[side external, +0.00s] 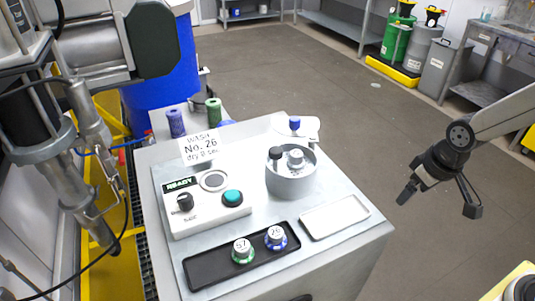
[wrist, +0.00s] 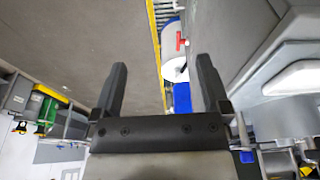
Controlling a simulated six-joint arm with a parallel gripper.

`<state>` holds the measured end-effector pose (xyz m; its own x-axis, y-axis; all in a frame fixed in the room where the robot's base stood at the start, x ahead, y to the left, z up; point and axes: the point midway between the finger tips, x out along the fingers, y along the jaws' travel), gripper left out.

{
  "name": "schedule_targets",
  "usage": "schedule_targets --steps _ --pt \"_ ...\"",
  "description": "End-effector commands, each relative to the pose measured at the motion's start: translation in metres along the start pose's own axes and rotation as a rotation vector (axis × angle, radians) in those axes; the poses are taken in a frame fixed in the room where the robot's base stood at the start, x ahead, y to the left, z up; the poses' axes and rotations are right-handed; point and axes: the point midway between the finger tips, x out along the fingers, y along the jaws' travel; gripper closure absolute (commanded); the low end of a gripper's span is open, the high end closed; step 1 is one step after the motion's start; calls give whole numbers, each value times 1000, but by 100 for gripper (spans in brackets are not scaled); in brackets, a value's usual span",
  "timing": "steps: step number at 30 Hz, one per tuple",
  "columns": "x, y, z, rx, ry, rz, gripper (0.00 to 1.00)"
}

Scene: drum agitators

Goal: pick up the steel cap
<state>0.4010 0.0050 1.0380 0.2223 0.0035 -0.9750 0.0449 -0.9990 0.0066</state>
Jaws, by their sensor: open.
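A small steel cap-like piece (side external: 296,159) sits in the round grey holder (side external: 291,183) on the bench top, beside a black knob (side external: 276,153). Its lower part is hidden in the holder. My gripper (side external: 440,197) is off the right side of the bench, above the floor and well apart from the cap. Its fingers are spread and nothing is between them. In the wrist view my gripper (wrist: 162,65) is also open and empty. I cannot make out the cap in the wrist view.
A black tray (side external: 206,274) holds a green-rimmed and a blue-rimmed numbered cap. A control box (side external: 205,208) reads READY. Purple and green rolls and a sign reading No. 26 stand behind. Floor between bench and gripper is clear.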

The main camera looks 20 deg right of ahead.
Motion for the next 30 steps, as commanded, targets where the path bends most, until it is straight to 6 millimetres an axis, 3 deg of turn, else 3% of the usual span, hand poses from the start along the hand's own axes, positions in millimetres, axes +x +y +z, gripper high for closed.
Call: schedule_targets --steps 11,21,30 --pt "-18 -42 -75 -349 -57 -32 3" --pt "-49 -108 -141 -757 -118 -78 3" --pt "-81 -170 -177 -1095 -167 -123 3"
